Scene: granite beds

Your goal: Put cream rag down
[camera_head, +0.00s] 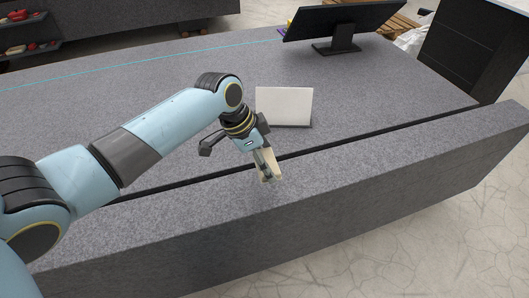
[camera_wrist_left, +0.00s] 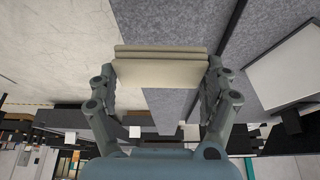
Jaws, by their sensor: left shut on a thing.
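The cream rag (camera_wrist_left: 160,72) is a folded, layered pad held between the two fingers of my left gripper (camera_wrist_left: 161,62) in the wrist view. In the head view the left gripper (camera_head: 267,169) is shut on the cream rag (camera_head: 263,160), which is partly hidden by the fingers. It hangs over the near granite bed (camera_head: 330,170), just on the near side of the dark gap. Whether the rag touches the stone, I cannot tell. My right gripper is not in view.
A white panel (camera_head: 284,105) stands on the far granite bed (camera_head: 120,90) behind my left gripper. A black monitor (camera_head: 340,20) stands farther back. A dark gap (camera_head: 375,132) runs between the beds. The near bed is clear to the right, and its front edge drops to the floor.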

